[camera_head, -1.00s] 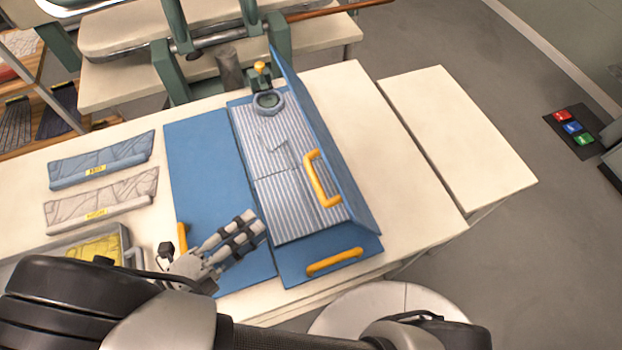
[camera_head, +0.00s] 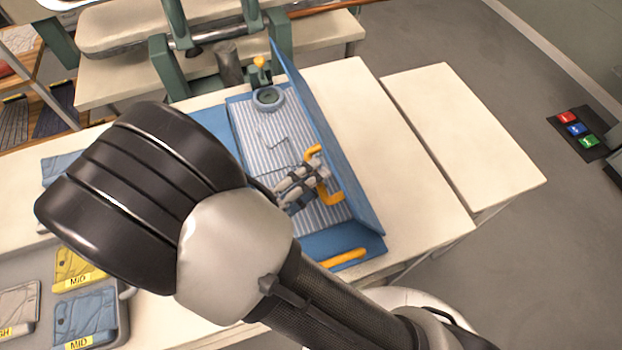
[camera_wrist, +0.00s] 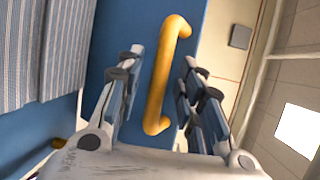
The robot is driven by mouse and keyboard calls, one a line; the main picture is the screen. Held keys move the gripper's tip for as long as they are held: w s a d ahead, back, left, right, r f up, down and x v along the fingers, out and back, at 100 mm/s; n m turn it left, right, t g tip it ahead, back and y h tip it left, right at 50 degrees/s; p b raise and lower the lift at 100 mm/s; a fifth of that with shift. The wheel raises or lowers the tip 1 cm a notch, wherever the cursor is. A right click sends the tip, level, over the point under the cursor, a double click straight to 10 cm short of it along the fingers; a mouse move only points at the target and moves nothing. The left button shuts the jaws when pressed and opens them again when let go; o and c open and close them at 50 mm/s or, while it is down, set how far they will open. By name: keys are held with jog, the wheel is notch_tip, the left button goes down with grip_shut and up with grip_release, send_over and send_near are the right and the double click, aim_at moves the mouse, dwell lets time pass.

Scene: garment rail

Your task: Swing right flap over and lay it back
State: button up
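The blue right flap (camera_head: 354,204) of the folding board stands raised and tilted along the right side of the striped garment (camera_head: 258,128). A yellow handle (camera_head: 332,197) is fixed on its inner face. My gripper (camera_head: 316,168) is at this handle. In the wrist view my gripper (camera_wrist: 163,62) is open, with one finger on each side of the yellow handle (camera_wrist: 158,85) and gaps visible on both sides. The striped garment (camera_wrist: 45,55) lies at the left of that view. The blue left flap (camera_head: 214,122) lies flat, mostly hidden by my arm.
Another yellow handle (camera_head: 343,258) sits on the board's front blue panel. A green stand with a yellow knob (camera_head: 260,63) is at the board's far end. Labelled folded garments (camera_head: 80,268) lie at the left. The table (camera_head: 405,165) right of the flap is clear.

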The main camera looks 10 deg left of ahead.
jog(key=shift+c, duration=0.2)
grip_shut()
dwell(0.3)
dwell(0.3)
